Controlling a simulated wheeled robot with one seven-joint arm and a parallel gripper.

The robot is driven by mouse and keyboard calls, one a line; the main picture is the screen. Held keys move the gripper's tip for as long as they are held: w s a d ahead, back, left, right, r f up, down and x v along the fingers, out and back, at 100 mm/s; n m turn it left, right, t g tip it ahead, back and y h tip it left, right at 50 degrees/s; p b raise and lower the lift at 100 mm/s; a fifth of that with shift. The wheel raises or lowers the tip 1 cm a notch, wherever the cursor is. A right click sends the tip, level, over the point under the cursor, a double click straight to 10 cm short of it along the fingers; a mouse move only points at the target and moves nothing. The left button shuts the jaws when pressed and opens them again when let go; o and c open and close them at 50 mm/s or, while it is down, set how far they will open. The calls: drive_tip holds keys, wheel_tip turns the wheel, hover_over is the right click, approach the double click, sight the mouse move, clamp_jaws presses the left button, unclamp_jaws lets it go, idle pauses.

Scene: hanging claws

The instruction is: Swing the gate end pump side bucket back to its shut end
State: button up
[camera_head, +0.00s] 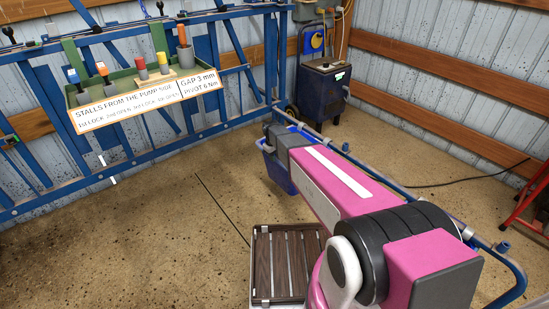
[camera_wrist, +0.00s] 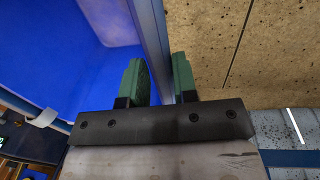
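A blue bucket (camera_head: 279,176) hangs in the head view, partly hidden behind my pink and grey arm. In the wrist view, its blue inside (camera_wrist: 60,60) fills the left, and its straight edge (camera_wrist: 151,32) runs down between my two green fingertips. My gripper (camera_wrist: 160,82) has one finger on the bucket's inner side and the other on its outer side, with a narrow gap that the edge appears to fill. In the head view, my gripper's end (camera_head: 276,140) is at the bucket, and its fingers are hidden.
A blue gate (camera_head: 60,110) along the left wall carries a green tray (camera_head: 110,92) of tools and a sign (camera_head: 140,103). A slatted wooden crate (camera_head: 288,262) stands on the floor. A dark blue machine (camera_head: 324,88) stands behind; a red stand (camera_head: 530,205) is right. The left floor is clear.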

drive_tip(key=shift+o, duration=1.3)
drive_tip(key=shift+d, duration=0.1)
wheel_tip(320, 180, up, 11)
drive_tip(key=a, duration=0.1)
drive_tip(key=shift+s, duration=0.4)
drive_tip(key=shift+f, duration=0.1)
